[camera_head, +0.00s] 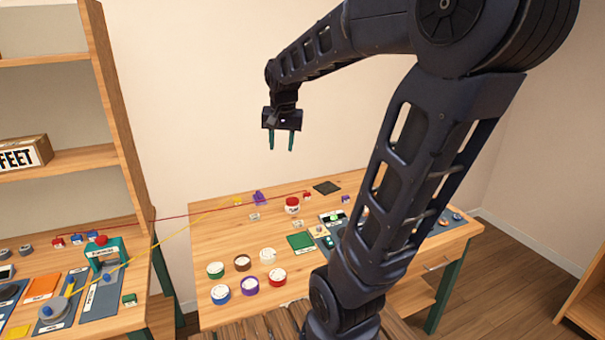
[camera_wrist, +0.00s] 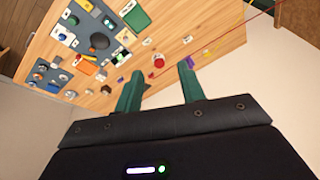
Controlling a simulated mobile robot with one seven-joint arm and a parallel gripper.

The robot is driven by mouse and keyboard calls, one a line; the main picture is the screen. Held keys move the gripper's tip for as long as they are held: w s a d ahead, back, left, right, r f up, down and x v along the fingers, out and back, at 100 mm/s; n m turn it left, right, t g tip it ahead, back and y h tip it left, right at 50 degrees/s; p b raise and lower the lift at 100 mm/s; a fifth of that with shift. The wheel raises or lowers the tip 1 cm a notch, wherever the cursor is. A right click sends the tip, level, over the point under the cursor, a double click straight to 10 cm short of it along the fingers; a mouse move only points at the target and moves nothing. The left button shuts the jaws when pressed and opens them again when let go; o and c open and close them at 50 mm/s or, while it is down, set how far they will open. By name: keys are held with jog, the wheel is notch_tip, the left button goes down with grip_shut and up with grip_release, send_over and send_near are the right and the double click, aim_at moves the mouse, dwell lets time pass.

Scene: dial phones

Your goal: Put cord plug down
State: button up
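My gripper (camera_head: 281,148) hangs in the air above the back of the right table, fingers pointing down. Its two green fingers are apart with nothing visible between them; the wrist view also shows this open gap (camera_wrist: 160,84). A thin red cord (camera_head: 200,213) stretches from the left table to a small red piece (camera_head: 307,196) at the back of the right table. A yellow cord (camera_head: 170,239) runs to a small yellow piece (camera_head: 237,200) near the back left edge. These end pieces look like plugs but are too small to be sure. My gripper touches neither cord.
The right table (camera_head: 210,250) holds several round colored pieces, a purple piece (camera_head: 259,197), a red-topped jar (camera_head: 292,206) and a green square (camera_head: 301,242). The left table has a green device (camera_head: 104,254). A wooden shelf (camera_head: 110,90) stands at left. My arm hides part of the right table.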

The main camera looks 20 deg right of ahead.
jog(key=s+f+n, duration=0.1)
jog(key=s+n, duration=0.1)
jog(key=s, duration=0.5)
jog(key=s+f+n+t, duration=0.1)
jog(key=s+f+n, duration=0.1)
jog(key=s, duration=0.6)
jog(key=shift+d+f+n, duration=0.15)
jog(key=shift+d+n, duration=0.1)
jog(key=shift+n, duration=0.05)
jog(key=shift+o, duration=0.4)
